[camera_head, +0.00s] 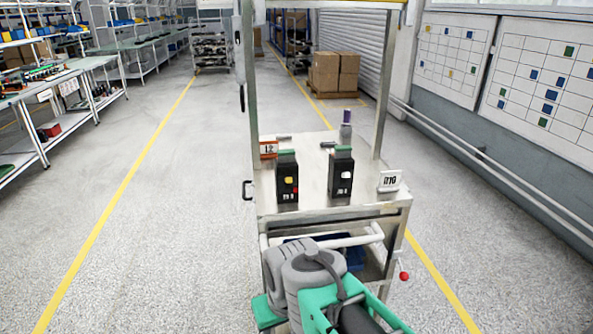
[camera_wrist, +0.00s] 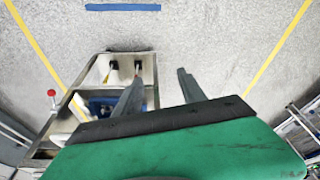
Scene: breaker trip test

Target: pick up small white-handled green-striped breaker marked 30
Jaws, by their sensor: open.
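The white-handled breaker (camera_head: 341,175) stands upright on the right half of the cart top, a dark block with a green stripe along its top. Its marking is too small to read. A similar breaker with a yellow handle (camera_head: 287,180) stands to its left. The head view shows my arm at the bottom, not the fingers.
The breakers stand on a metal cart (camera_head: 313,206) with tall side posts. A white sign (camera_head: 390,181) stands right, an orange-edged sign (camera_head: 268,149) back left, and a purple-topped object (camera_head: 346,128) at the back. A red knob (camera_head: 404,276) sticks out at the front right. Floor beside the cart is clear.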

